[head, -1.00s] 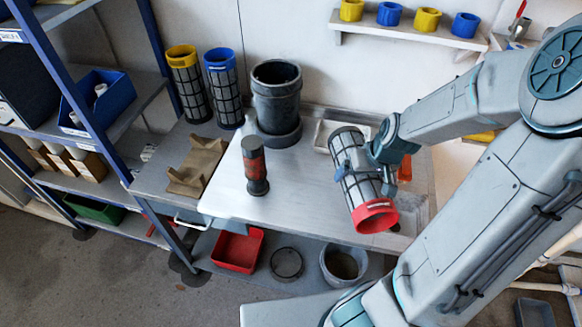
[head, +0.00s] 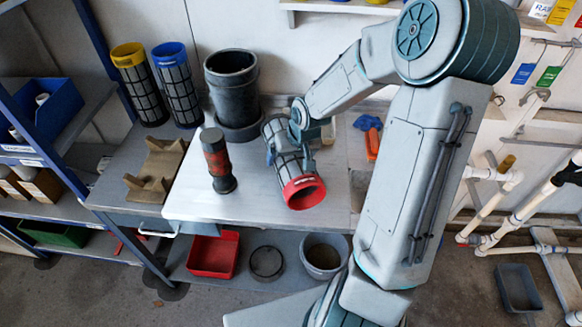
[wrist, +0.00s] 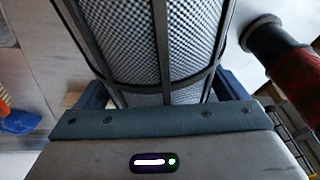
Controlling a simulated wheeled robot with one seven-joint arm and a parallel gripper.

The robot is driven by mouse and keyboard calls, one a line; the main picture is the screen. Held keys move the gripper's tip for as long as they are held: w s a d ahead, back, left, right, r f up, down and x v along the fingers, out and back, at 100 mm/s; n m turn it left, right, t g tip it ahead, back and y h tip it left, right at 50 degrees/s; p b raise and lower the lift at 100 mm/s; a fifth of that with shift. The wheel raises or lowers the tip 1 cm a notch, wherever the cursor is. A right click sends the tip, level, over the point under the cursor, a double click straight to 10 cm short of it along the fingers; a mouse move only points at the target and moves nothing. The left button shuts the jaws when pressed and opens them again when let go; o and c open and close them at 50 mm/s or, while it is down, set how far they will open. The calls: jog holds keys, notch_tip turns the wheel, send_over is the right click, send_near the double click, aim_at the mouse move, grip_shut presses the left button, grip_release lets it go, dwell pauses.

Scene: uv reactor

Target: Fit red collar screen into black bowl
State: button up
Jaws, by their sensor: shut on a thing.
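The screen with the red collar (head: 303,192) is a grey mesh cylinder with dark ribs. It is tilted over the bench, its collar end low and toward the front. My gripper (head: 298,135) is shut on its mesh body. The wrist view shows the mesh (wrist: 165,45) between the fingers; the collar is out of that view. The black bowl (head: 231,90) is a dark, open-topped upright cylinder on a round base at the back of the bench, left of the screen and apart from it. Its inside bottom is hidden.
A dark, red-banded cylinder (head: 217,163) stands on the bench (head: 250,208), left of the screen. Yellow-collared (head: 137,85) and blue-collared (head: 177,85) screens stand left of the bowl. A brown cradle (head: 157,168) lies at left. An orange-and-blue item (head: 371,140) lies right of my gripper.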

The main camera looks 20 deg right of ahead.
jog(key=shift+f+b, duration=0.45)
jog(key=shift+f, duration=1.5)
